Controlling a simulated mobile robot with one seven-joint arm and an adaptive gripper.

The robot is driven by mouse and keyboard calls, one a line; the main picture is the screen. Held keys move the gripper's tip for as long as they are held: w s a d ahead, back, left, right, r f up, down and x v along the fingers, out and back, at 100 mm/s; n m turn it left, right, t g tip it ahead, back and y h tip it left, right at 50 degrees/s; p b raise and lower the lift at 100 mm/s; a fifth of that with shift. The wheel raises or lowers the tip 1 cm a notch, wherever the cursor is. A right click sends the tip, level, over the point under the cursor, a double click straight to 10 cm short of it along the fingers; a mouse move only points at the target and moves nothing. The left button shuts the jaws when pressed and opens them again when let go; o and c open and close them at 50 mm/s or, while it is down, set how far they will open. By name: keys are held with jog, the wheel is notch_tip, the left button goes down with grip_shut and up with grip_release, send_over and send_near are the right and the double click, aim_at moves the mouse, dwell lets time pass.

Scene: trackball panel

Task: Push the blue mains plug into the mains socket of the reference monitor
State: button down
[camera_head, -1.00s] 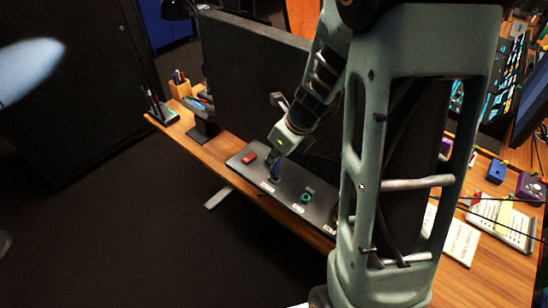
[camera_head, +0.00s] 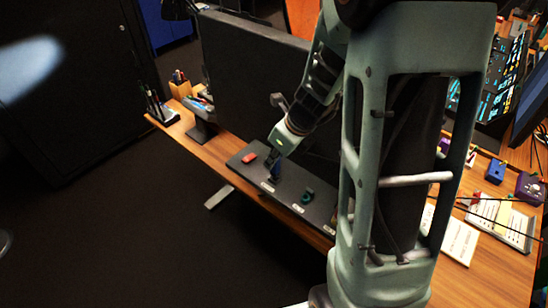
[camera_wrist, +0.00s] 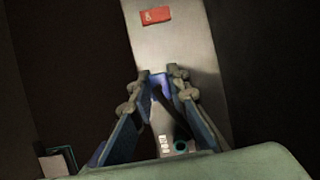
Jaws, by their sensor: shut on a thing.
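The blue mains plug (camera_head: 275,172) stands on the dark strip (camera_head: 242,165) along the desk's front edge. My gripper (camera_head: 275,159) reaches down over it from the upper right. In the wrist view my gripper (camera_wrist: 163,78) has its two fingers close together, with the blue plug (camera_wrist: 158,91) held between their tips. The plug seems to be still at the strip; I cannot tell if it touches it. A large dark monitor (camera_head: 250,65) stands behind the strip, partly hidden by my arm. I cannot make out a mains socket in either view.
A red block-like piece (camera_head: 249,157) lies left of the blue plug on the strip, and a teal ring-shaped piece (camera_head: 307,196) stands to the right. Small white labels mark the strip's front. Pen holders (camera_head: 160,112) stand at the desk's left end. My arm hides the desk's middle.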

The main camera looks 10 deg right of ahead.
jog(key=shift+f+b, duration=1.2)
jog(key=shift+f, duration=0.15)
jog(key=c, duration=1.8)
grip_release()
jog(key=shift+o, duration=0.2)
jog(key=shift+r, duration=0.1)
jog(key=v, duration=1.2)
jog(key=shift+w+a, duration=0.1)
